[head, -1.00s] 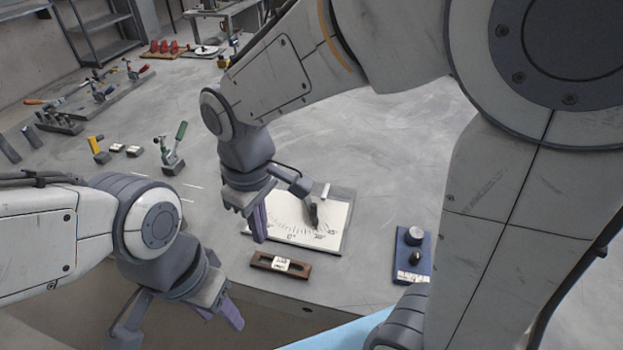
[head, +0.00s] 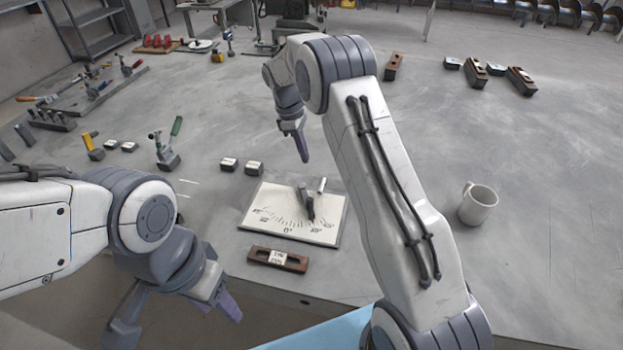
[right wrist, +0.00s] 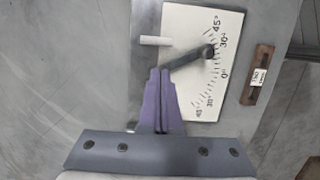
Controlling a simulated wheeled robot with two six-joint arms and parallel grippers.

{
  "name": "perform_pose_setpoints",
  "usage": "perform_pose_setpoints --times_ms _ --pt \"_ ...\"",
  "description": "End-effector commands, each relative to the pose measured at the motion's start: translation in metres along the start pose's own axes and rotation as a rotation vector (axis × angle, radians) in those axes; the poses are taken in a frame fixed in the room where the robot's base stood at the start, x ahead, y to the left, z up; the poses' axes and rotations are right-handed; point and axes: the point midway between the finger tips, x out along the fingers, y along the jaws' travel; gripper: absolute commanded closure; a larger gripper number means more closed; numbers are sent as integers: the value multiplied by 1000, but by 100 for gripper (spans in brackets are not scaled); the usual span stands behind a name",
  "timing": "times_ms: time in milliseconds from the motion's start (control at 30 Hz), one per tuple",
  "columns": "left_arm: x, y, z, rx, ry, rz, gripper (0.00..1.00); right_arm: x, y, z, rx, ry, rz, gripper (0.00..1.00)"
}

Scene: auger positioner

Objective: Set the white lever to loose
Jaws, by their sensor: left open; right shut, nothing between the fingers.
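The small white lever (head: 321,185) stands at the far edge of a white dial plate (head: 270,208) with degree marks. It also shows in the right wrist view (right wrist: 156,41), sticking out across the plate's edge. A dark pointer arm (head: 308,204) lies over the plate beside the lever. My right gripper (head: 303,158) is shut and empty above the far side of the plate. In the right wrist view its purple fingertips (right wrist: 159,73) appear close to the pointer's free end; contact cannot be told. My left gripper (head: 178,320) is open and empty at the table's front left.
A brown block with a label (head: 277,259) lies in front of the plate. A toggle clamp (head: 167,150) stands to the left, and a white mug (head: 477,204) to the right.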

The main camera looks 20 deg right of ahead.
Motion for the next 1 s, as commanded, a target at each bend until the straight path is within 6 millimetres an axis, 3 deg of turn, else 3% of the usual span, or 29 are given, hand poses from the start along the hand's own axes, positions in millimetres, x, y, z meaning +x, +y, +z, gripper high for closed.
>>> perform_pose_setpoints --times_ms 167,633,1000 --pt "-2 0 0 0 0 0 50 10 -1 0 0 -1 -2 100" --pt "-12 1 -1 0 0 0 50 87 -1 1 1 -1 -3 100" --pt "-13 1 -1 0 0 0 50 100 -1 0 1 1 0 100"
